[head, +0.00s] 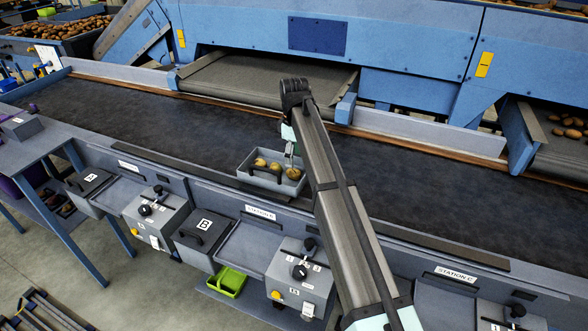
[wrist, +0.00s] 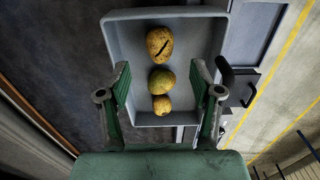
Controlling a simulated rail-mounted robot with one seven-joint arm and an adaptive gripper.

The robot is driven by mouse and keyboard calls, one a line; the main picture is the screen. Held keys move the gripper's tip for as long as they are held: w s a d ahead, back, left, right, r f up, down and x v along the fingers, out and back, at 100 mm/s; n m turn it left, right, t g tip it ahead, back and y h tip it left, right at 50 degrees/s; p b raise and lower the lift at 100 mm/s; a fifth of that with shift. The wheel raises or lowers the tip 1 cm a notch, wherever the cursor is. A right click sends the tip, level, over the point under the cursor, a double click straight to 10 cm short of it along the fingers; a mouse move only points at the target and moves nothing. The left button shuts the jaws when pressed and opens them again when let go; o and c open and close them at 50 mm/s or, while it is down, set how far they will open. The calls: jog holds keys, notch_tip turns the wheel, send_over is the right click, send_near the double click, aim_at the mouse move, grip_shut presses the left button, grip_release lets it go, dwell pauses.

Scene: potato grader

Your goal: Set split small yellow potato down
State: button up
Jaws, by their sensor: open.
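The yellow potato with a dark split (wrist: 159,44) lies in a grey tray (wrist: 213,20), at the upper end of a row of three potatoes in the wrist view. A greenish-yellow potato (wrist: 161,82) is in the middle and a smaller yellow one (wrist: 161,105) is lowest. My gripper (wrist: 161,70) is open, with its green fingers on either side of the lower two potatoes. The split potato is beyond the fingertips, and nothing is clearly held. In the head view my gripper (head: 291,150) is over the right part of the tray (head: 262,184).
The tray sits at the near edge of a dark belt (head: 160,117), above the Station B label (head: 260,213). Bin B (head: 203,226) and a control box (head: 300,274) are below it. A green container (head: 228,281) is lower down. The belt left of the tray is clear.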

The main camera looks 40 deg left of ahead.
aim_at(294, 170)
jog(key=shift+r+b, duration=0.5)
jog(key=shift+r, duration=2.2)
